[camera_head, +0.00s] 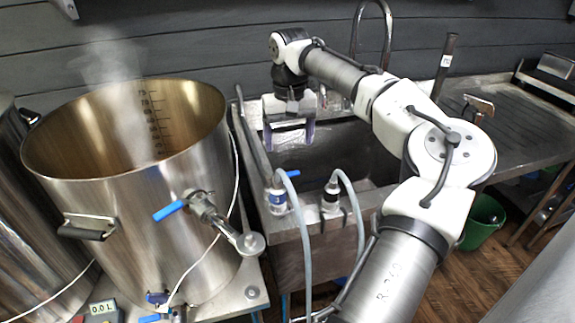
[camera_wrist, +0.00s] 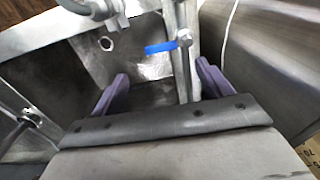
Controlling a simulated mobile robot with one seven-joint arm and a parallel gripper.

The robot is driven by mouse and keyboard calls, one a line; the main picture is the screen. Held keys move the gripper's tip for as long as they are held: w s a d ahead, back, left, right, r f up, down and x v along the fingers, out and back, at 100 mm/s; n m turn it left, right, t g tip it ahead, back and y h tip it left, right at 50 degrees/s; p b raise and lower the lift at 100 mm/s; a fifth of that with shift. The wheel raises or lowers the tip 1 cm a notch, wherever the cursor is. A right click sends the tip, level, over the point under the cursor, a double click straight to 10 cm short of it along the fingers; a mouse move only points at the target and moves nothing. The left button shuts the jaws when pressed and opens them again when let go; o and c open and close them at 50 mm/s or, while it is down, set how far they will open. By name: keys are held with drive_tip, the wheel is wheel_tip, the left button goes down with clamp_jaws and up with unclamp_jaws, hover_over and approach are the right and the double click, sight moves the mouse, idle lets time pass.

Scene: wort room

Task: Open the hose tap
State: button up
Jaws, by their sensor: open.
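The hose tap (camera_head: 278,197) stands at the front left corner of the sink, with a grey hose at it. Its small blue lever (camera_head: 292,173) points to the right. In the wrist view a blue lever (camera_wrist: 160,47) sticks out sideways from a silver pipe (camera_wrist: 183,60), across the pipe's line. My gripper (camera_head: 290,138) is open and empty over the left part of the sink, behind and above the tap. In the wrist view my purple fingers (camera_wrist: 161,76) stand apart, with the lever beyond them and not touched.
A large steaming steel kettle (camera_head: 130,215) stands close on the left, with its own blue-handled valve (camera_head: 170,211). A second hose fitting (camera_head: 331,197) is right of the tap. The sink (camera_head: 360,150) has open room; a curved faucet (camera_head: 388,35) rises behind it.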

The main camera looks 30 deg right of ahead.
sight(288, 174)
wheel_tip(288, 174, down, 9)
drive_tip(key=shift+w+p, duration=0.1)
drive_tip(key=shift+p, duration=0.45)
drive_tip(key=c, duration=1.4)
